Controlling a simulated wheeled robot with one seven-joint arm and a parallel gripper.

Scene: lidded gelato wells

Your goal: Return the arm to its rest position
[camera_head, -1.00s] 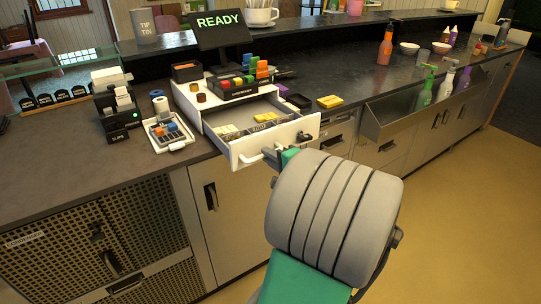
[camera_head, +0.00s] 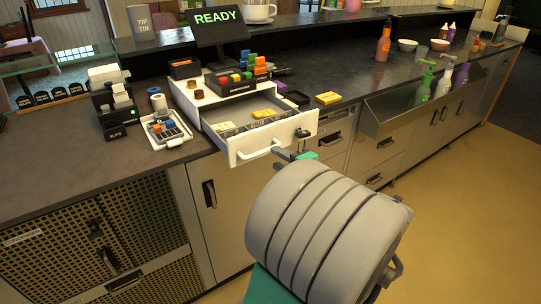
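My arm is in the lower middle of the head view, its large grey ribbed link in front. My gripper (camera_head: 290,155) shows only as a small dark and teal part just right of the white drawer handle (camera_head: 262,152). Most of it is hidden behind my arm, so its fingers cannot be made out. It appears beside the handle; whether it touches cannot be told. The white cash drawer (camera_head: 281,134) stands pulled open with banknotes in it.
A dark counter (camera_head: 345,75) carries the READY screen (camera_head: 215,22), a receipt printer (camera_head: 112,100), a card terminal (camera_head: 165,129) and a yellow block (camera_head: 328,98). A steel trough (camera_head: 410,105) with bottles juts out at right. The tan floor (camera_head: 460,220) is clear.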

